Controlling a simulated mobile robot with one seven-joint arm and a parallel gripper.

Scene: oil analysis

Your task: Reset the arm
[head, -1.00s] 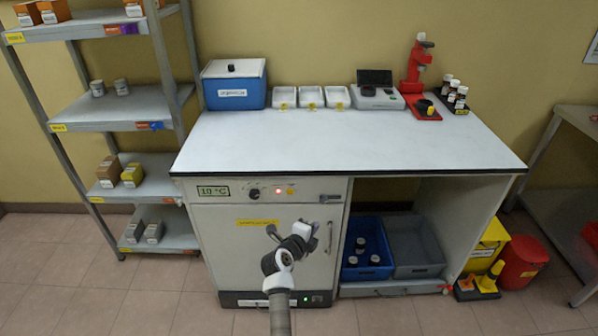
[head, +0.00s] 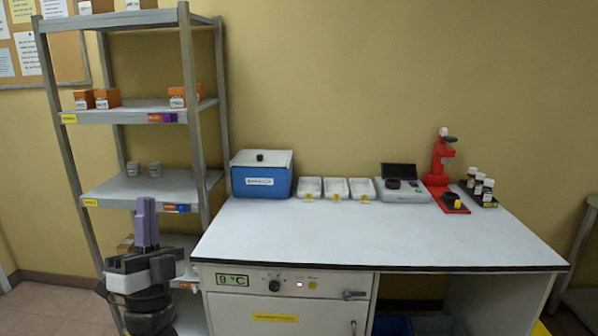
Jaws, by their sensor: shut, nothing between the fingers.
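My gripper (head: 147,207) is at the lower left of the head view, with its purple-grey fingers pointing up. The fingers are together with nothing held. It stands in front of the metal shelf rack (head: 188,90), left of the white cabinet, and hides part of the lower shelves. The rest of my arm below the wrist is out of view.
The worktop (head: 370,235) holds a blue cool box (head: 262,174), three white trays (head: 335,189), a grey device (head: 403,190), a red stand (head: 440,165) and a rack of bottles (head: 480,187). The worktop's middle and front are clear.

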